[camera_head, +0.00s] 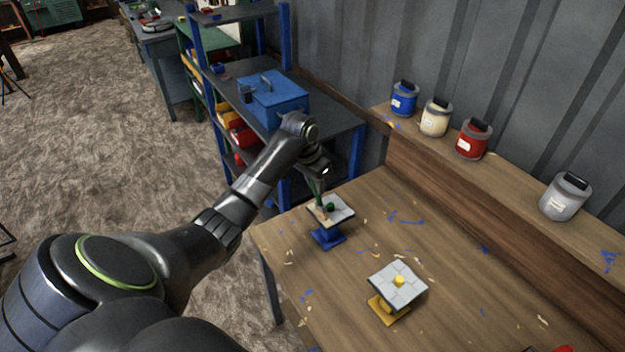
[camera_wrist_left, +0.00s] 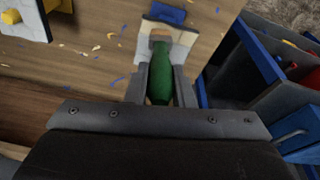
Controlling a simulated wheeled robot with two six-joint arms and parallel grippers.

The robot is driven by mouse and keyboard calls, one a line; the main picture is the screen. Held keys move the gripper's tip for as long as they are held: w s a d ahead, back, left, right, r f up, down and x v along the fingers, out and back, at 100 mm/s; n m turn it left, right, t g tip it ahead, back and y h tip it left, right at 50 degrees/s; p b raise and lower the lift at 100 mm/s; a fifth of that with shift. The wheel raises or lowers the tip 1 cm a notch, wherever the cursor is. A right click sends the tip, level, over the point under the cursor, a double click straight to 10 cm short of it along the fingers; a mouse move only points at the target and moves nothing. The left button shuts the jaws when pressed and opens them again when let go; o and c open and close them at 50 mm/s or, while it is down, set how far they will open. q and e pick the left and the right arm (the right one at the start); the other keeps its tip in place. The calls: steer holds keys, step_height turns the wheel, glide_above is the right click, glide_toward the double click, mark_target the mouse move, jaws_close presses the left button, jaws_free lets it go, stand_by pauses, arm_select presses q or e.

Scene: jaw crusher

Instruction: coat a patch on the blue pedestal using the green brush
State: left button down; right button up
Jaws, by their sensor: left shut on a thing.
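The blue pedestal (camera_head: 328,238) stands near the table's left edge, with a pale square plate (camera_head: 343,213) on top. My left gripper (camera_head: 321,178) is above the plate, shut on the green brush (camera_wrist_left: 160,78), which points down at the plate. In the left wrist view the brush's tan end (camera_wrist_left: 159,37) overlaps the pale plate (camera_wrist_left: 182,42), with the blue base (camera_wrist_left: 167,13) beyond. I cannot tell whether the bristles touch the plate. My right gripper is not in view.
Blue, cream, red and grey cans stand on the raised ledge (camera_head: 520,180). A blue-framed shelf (camera_head: 345,125) stands behind. The table's middle is mostly clear, with paint flecks.

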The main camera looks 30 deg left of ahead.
arm_select(q)
steer(key=d, duration=0.1)
steer(key=s+d, duration=0.1)
steer(key=d, duration=0.1)
steer(key=shift+s, duration=0.1)
stand_by(0.4)
steer(key=shift+w+d+v, duration=0.1)
steer(key=shift+w+v, duration=0.05)
steer(key=shift+v, duration=0.7)
steer(key=shift+w+d+v, duration=0.1)
steer(key=shift+w+v, duration=0.1)
steer(key=shift+v, duration=0.6)
steer(key=shift+w+v, duration=0.15)
steer(key=shift+v, duration=0.7)
steer(key=shift+r, duration=0.1)
steer(key=shift+m, duration=1)
steer(key=shift+w, duration=0.1)
